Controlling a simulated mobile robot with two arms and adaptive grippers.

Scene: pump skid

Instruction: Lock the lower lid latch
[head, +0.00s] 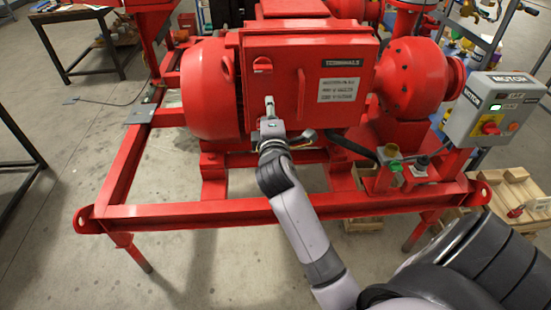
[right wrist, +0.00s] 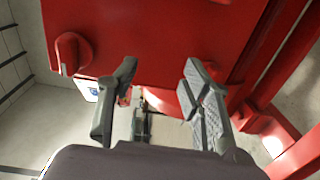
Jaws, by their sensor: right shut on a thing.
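The red terminal box lid (head: 331,72) faces me on the motor's side. A red knob-like latch (head: 262,65) sits near its upper left corner; in the right wrist view a red knob (right wrist: 72,52) shows at upper left. My right gripper (head: 286,122) is at the lid's lower left corner, with its arm rising from below. My left gripper is out of view.
A vertical red handle (head: 301,95) stands out from the lid right of the gripper. A grey motor control box (head: 494,107) is at the right. The red skid beam (head: 190,212) runs below. Floor is open at the left.

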